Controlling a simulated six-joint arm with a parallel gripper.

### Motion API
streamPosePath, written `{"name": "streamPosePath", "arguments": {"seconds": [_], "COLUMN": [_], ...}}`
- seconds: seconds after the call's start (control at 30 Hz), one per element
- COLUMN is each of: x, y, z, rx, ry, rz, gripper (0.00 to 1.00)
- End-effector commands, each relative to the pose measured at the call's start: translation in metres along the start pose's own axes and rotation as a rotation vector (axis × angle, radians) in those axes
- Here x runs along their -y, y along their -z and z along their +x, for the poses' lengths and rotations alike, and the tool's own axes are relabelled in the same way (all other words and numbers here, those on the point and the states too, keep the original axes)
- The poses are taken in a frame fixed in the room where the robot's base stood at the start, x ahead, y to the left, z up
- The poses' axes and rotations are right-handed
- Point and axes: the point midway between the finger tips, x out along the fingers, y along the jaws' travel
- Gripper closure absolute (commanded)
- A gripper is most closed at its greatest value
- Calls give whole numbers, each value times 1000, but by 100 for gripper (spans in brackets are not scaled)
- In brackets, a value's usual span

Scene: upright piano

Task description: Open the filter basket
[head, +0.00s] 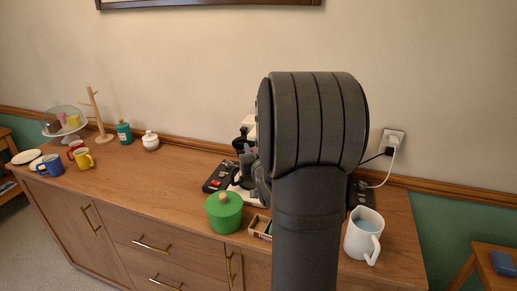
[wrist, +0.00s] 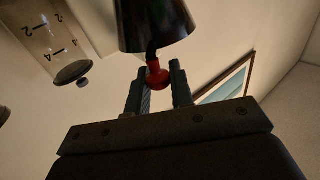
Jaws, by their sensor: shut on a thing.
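In the wrist view, the black filter basket (wrist: 155,22) hangs at the top, tapering upward, with a short dark stem below it ending in a round red knob (wrist: 157,74). My gripper (wrist: 159,80) has its two dark fingers on either side of the knob and is shut on it. In the head view, my arm hides most of the coffee maker. Only parts of it show, such as a white edge (head: 249,121) and a black part (head: 240,142) left of my arm. I cannot make out the knob there.
A clear tank (wrist: 50,35) marked 2 and 4 is left of the basket. On the wooden sideboard (head: 165,178), a green lidded pot (head: 223,213) and small wooden box (head: 260,227) stand near my arm, with a white pitcher (head: 363,236) at right. Mugs stand far left.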

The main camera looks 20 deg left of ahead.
Motion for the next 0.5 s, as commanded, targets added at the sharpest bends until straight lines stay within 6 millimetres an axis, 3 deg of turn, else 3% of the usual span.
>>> {"name": "streamPosePath", "arguments": {"seconds": [0.5], "x": [30], "y": [6], "z": [5], "rx": [-13], "ry": [-166], "rz": [0], "gripper": [100]}}
